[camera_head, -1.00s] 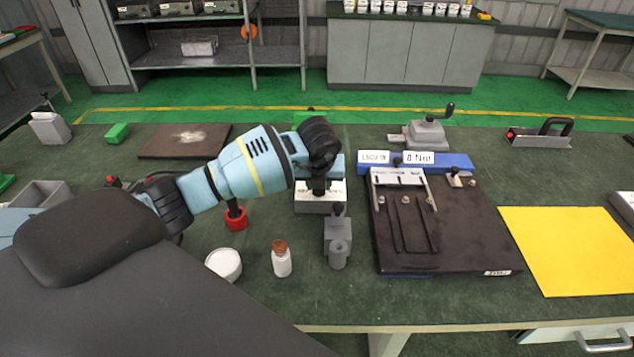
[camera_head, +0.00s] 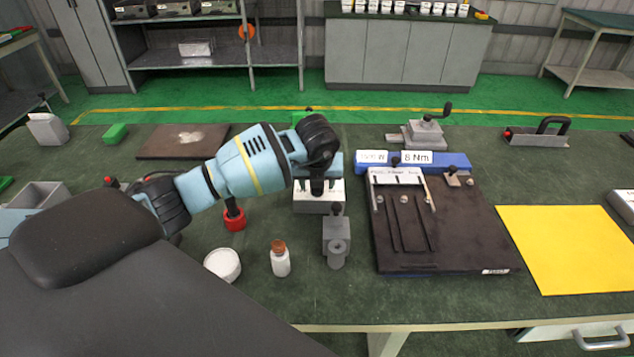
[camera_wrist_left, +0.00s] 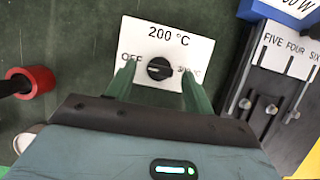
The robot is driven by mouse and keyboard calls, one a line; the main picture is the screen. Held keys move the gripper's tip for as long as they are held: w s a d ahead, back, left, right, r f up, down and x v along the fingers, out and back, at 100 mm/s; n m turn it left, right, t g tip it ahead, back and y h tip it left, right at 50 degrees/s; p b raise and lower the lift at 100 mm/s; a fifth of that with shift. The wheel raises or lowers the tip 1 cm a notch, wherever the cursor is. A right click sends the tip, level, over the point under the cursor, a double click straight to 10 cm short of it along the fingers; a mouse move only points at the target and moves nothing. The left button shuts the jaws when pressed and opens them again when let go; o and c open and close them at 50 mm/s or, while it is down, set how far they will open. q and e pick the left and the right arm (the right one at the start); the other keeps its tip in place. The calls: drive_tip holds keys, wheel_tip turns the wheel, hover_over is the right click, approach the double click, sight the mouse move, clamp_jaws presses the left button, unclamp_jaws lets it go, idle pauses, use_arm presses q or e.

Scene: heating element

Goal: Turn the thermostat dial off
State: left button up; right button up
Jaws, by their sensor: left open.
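The thermostat is a white plate (camera_wrist_left: 203,52) marked OFF on the left, 200 °C at the top and 300 °C on the right, with a round black dial (camera_wrist_left: 160,68) in its middle. I cannot tell for sure where the dial's pointer is. In the head view the thermostat is a small white-fronted box (camera_head: 319,203) at the table's middle, its dial hidden by my gripper. My left gripper (camera_head: 318,186) is above it. In the left wrist view its two fingers (camera_wrist_left: 158,75) are open, one on each side of the dial, with gaps visible. My right gripper is not in view.
A grey metal fixture (camera_head: 336,240) stands just in front of the thermostat. A dark board with a blue back strip (camera_head: 443,161) lies close on the right. A red ring (camera_head: 235,220), a white dish (camera_head: 222,264) and a small bottle (camera_head: 280,260) stand at the left.

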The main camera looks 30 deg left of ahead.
use_arm(q)
drive_tip(key=v, duration=0.7)
idle(0.5)
